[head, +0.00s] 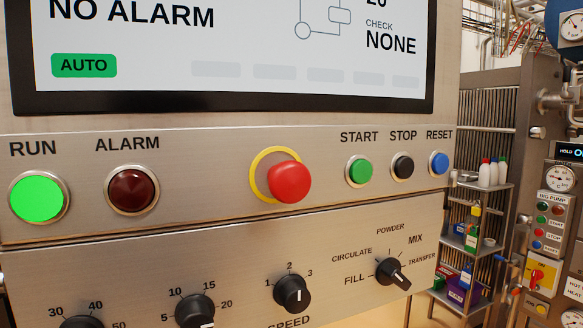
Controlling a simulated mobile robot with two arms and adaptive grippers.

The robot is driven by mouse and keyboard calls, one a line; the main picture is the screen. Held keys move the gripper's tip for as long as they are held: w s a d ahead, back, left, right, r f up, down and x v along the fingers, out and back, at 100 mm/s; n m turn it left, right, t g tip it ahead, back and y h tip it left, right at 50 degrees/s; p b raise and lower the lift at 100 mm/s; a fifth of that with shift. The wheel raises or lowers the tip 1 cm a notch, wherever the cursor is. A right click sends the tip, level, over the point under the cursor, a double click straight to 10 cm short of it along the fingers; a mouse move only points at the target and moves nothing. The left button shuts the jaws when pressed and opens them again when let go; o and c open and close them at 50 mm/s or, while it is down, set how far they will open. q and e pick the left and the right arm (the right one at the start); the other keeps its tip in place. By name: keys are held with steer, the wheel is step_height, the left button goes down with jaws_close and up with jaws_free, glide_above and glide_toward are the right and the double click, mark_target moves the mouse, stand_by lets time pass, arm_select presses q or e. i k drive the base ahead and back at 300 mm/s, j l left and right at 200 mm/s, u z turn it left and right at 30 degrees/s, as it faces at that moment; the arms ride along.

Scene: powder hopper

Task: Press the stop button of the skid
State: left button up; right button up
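The control panel (220,142) of the skid fills most of the head view, close up. The stop button (403,166) is a black round button in a metal ring under the label STOP. It sits between the green start button (359,170) and the blue reset button (438,163). Neither of my grippers shows in the view. Nothing covers the stop button.
A red mushroom button (290,182) on a yellow ring sticks out left of the start button. The run lamp (37,199) glows green; the alarm lamp (131,190) is dark red. Several black knobs, one a selector (393,272), sit below. A shelf rack (477,187) stands right.

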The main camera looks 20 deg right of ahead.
mark_target(404, 166)
steer(key=z, duration=1.25)
